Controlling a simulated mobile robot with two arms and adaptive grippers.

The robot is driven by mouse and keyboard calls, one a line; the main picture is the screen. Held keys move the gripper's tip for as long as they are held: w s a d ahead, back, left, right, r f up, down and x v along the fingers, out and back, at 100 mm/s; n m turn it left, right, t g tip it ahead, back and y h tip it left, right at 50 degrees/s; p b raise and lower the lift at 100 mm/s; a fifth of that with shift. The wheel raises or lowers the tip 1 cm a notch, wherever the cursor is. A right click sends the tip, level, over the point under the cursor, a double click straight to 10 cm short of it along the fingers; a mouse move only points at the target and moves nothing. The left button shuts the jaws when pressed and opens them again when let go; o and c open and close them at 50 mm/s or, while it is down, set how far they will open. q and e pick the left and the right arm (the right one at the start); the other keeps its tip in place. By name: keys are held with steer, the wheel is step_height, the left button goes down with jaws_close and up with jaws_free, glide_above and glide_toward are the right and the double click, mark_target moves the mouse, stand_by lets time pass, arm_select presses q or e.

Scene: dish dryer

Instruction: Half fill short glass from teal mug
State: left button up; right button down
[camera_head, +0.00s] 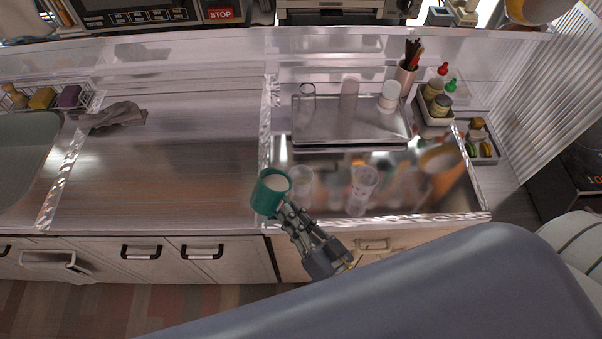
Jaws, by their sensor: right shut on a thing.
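A taller clear glass (361,190) stands further right. Reflections make the glasses' contents hard to see. My left gripper is not in view.
A metal tray (350,135) behind the glasses holds a clear glass (307,101) and white containers. A utensil cup (405,76) and condiment bottles stand at the right. A grey cloth (115,116) lies at the left near a sink (22,150). The middle-left counter is clear.

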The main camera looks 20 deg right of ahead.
mark_target(287, 192)
steer(key=shift+w+d+r+m+p, duration=0.15)
steer(key=shift+d+r+m, duration=0.25)
steer(key=shift+r, duration=0.25)
steer(key=shift+w+d+r+m+p, duration=0.15)
steer(key=shift+d+r+m, duration=0.1)
steer(key=shift+r+m, duration=0.25)
stand_by(1.3)
steer(key=shift+d+r+m+b, duration=0.25)
steer(key=shift+r+m+b, duration=0.15)
steer(key=shift+m, duration=0.3)
stand_by(1.4)
steer(key=shift+f+m+b, duration=0.2)
steer(key=shift+m+b, duration=0.4)
steer(key=shift+b, duration=0.1)
stand_by(1.0)
steer(key=a+f+n+p, duration=0.1)
steer(key=n, duration=0.1)
steer(key=a+f+n, duration=0.1)
steer(key=n, duration=0.1)
steer(key=s+a+f+n+p, duration=0.1)
steer(key=n, duration=0.1)
steer(key=shift+a+f+n+p, duration=0.15)
steer(key=shift+a+n+p, duration=0.15)
steer(key=shift+n, duration=0.1)
steer(key=shift+s+a+f+n+p, duration=0.25)
steer(key=shift+a+n, duration=0.2)
steer(key=shift+n, duration=0.4)
steer(key=shift+s+a+f+n+p, duration=0.1)
steer(key=shift+a+f+n, duration=0.3)
steer(key=shift+n, duration=0.45)
